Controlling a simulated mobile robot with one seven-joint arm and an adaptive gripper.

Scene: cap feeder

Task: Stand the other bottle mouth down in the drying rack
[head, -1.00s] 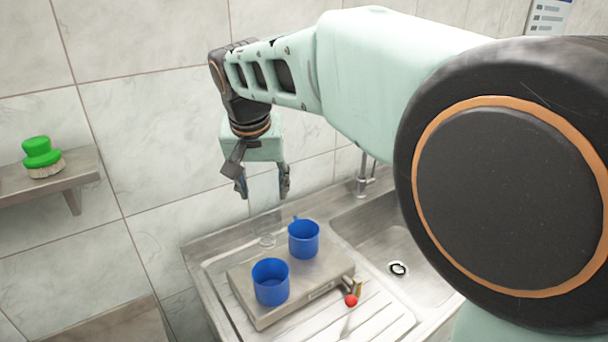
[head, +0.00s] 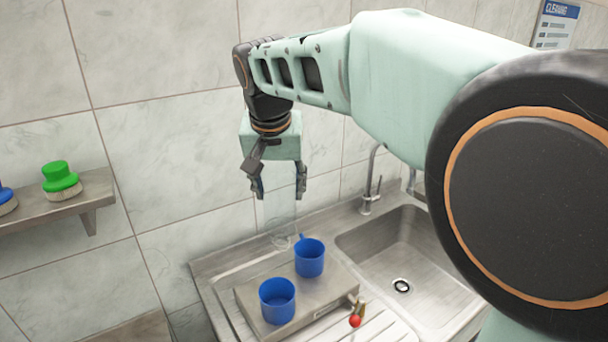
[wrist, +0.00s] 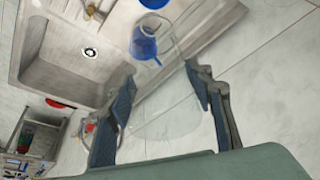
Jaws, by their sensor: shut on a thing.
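My gripper (head: 279,188) is shut on a clear, see-through bottle (head: 281,208), above the back of the steel draining board (head: 209,278). The bottle hangs roughly upright below the fingers, and its faint lower end shows near the back edge of the board. In the wrist view the bottle (wrist: 167,100) lies between the two fingers (wrist: 163,103). Its outline is faint, and I cannot tell which end is the mouth. I cannot make out a separate drying rack or a second bottle.
Two blue mugs (head: 277,301) (head: 309,258) stand on a raised steel platform (head: 338,293) close below the bottle. A red knob (head: 355,321) is at its front. A sink (head: 413,252) with a tap (head: 371,190) is right; a wall shelf (head: 99,191) with a green brush (head: 61,180) is left.

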